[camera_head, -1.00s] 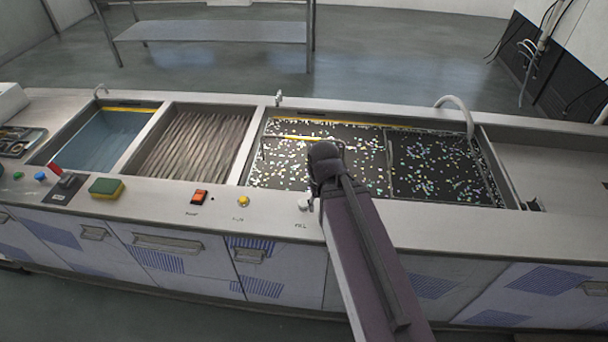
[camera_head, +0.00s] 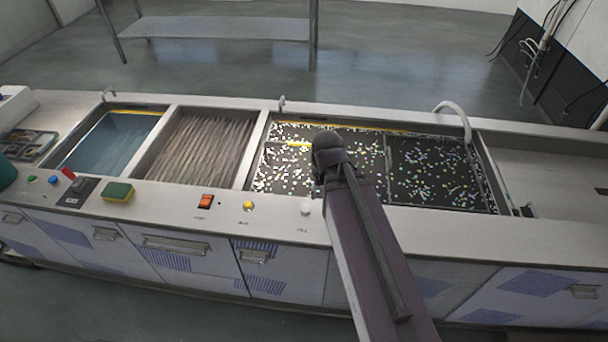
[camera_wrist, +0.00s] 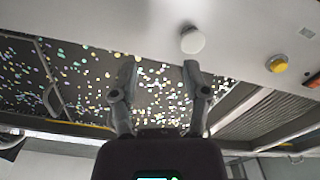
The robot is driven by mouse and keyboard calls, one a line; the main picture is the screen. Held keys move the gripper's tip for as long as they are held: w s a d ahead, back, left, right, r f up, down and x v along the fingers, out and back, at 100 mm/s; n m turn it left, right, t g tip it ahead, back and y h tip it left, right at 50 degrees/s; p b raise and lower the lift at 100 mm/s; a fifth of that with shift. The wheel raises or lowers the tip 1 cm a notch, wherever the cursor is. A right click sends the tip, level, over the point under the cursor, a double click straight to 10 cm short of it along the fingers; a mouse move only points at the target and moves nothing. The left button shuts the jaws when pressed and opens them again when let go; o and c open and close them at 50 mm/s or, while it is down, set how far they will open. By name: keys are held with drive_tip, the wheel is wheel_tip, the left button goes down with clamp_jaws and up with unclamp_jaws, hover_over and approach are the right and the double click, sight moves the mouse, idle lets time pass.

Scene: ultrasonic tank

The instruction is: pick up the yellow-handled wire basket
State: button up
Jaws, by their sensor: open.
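A short yellow bar (camera_head: 298,144), which looks like the yellow handle of the wire basket, shows in the head view over the left part of the speckled tank, just left of my arm. The basket's wire body cannot be made out clearly among the bright specks, and my arm hides part of that area. My gripper (camera_wrist: 160,82) is open and empty in the wrist view, its two fingers apart over the speckled tank (camera_wrist: 75,124). The handle is not clear between the fingers. In the head view the gripper is hidden behind my arm.
Left of the speckled tank are a ribbed basin (camera_head: 205,148) and a blue basin (camera_head: 112,140). The front ledge holds a white knob (camera_head: 305,208), a yellow button (camera_head: 248,206), a red switch (camera_head: 206,201) and a sponge (camera_head: 117,192). A curved spout (camera_head: 458,112) stands behind.

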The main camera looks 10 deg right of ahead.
drive_tip(key=w+r+n+p, duration=0.1)
drive_tip(key=w+r+p, duration=0.25)
drive_tip(key=r, duration=0.25)
drive_tip(key=r+n+p, duration=0.2)
drive_tip(key=n+p, duration=0.1)
drive_tip(key=n, duration=1)
hover_over(304, 145)
drive_tip(key=shift+w+f, duration=0.1)
drive_tip(key=shift+w, duration=0.05)
drive_tip(key=shift+f, duration=0.1)
wheel_tip(304, 145, down, 8)
drive_tip(key=b, duration=0.9)
drive_tip(key=shift+f, duration=0.25)
drive_tip(key=shift+f, duration=0.1)
drive_tip(key=shift+w+d+f+b, duration=0.1)
drive_tip(key=shift+d+f+b, duration=0.05)
drive_tip(key=shift+f+b, duration=2.4)
drive_tip(key=shift+r, duration=0.1)
